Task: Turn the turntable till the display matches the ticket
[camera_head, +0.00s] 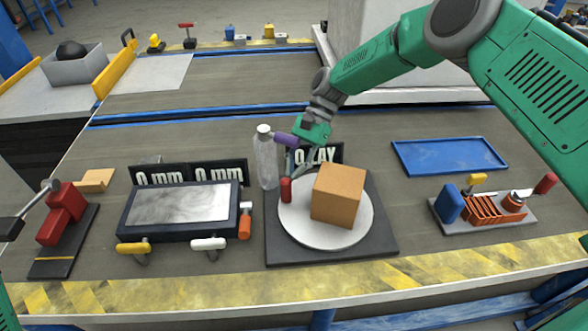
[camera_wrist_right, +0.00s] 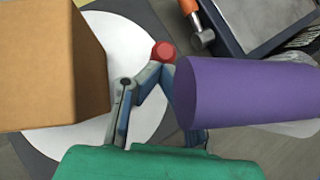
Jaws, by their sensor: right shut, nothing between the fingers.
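The turntable is a white disc (camera_head: 350,231) on a dark square base (camera_head: 385,246). A brown box (camera_head: 338,195) stands on the disc, and a red knob (camera_head: 286,190) is at its left rim. The disc (camera_wrist_right: 128,35), box (camera_wrist_right: 45,65) and knob (camera_wrist_right: 163,51) also show in the right wrist view. My right gripper (camera_head: 299,181) is shut and empty beside the knob; contact is unclear. I cannot identify the ticket. My left gripper is not in view.
A purple cylinder (camera_head: 286,140) is close to my right gripper, beside a clear bottle (camera_head: 266,160). A framed panel (camera_head: 180,205) and "0 mm" displays (camera_head: 219,173) stand left. A red clamp (camera_head: 62,213) is far left; an orange rack (camera_head: 490,208) and blue tray (camera_head: 447,156) are right.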

